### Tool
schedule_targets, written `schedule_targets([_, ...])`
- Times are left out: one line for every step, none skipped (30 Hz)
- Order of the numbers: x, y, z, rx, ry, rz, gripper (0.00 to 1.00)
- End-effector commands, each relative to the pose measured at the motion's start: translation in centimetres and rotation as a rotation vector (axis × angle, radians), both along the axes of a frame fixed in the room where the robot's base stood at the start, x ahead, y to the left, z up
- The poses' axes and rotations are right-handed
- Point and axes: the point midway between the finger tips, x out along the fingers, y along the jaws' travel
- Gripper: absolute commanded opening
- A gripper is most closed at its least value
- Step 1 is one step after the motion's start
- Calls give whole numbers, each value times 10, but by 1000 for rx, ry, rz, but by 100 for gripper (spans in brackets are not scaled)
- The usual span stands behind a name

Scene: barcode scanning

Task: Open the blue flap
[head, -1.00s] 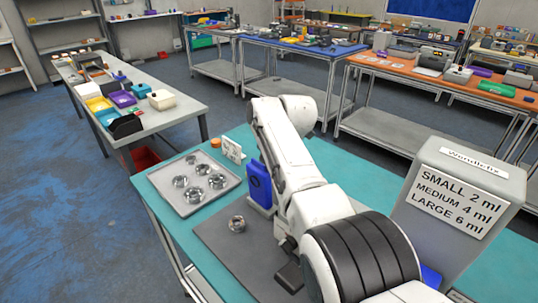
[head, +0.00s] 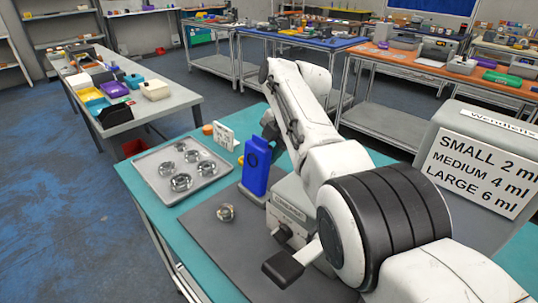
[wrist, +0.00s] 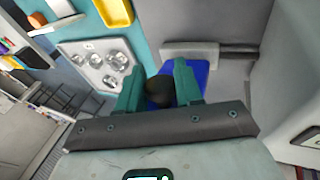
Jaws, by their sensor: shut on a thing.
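The blue flap (head: 256,166) stands upright on a small grey base in the head view, with a dark ring on its face. In the wrist view, part of a blue surface (wrist: 200,74) shows beside and behind the right finger. My gripper (wrist: 160,82) has two green fingers with a dark round piece (wrist: 160,92) between them, close to the blue surface. The fingers are closed in on this dark piece. How the dark piece joins the flap cannot be told. In the head view my gripper is mostly hidden behind the flap and the arm.
A grey tray (head: 155,190) with several round metal parts lies to the left on the teal table. Another metal part (head: 226,212) lies on the grey mat (head: 215,240). A light grey machine (head: 285,212) stands right of the flap. A labelled grey dispenser (head: 475,160) is at the right.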

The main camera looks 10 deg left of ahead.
Motion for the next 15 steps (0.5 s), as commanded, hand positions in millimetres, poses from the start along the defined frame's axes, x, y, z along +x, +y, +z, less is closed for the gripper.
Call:
schedule_targets([2,0,1,2,-5,-2,0])
schedule_targets([1,0,2,2,-5,-2,0])
schedule_targets([1,0,2,3,-4,-2,0])
schedule_targets([1,0,2,3,-4,-2,0])
schedule_targets([1,0,2,3,-4,-2,0])
schedule_targets([1,0,2,3,-4,-2,0])
schedule_targets([1,-1,2,3,-4,-2,0])
schedule_targets([1,-1,3,3,-4,-2,0])
schedule_targets([1,-1,3,2,-4,-1,0])
schedule_targets([1,-1,3,2,-3,-2,0])
schedule_targets([2,-1,3,2,-3,-2,0])
schedule_targets([2,-1,3,1,-4,-3,0])
schedule_targets([2,-1,3,1,-4,-3,37])
schedule_targets([2,-1,3,1,-4,-3,40])
schedule_targets([1,-1,3,2,-3,-2,44])
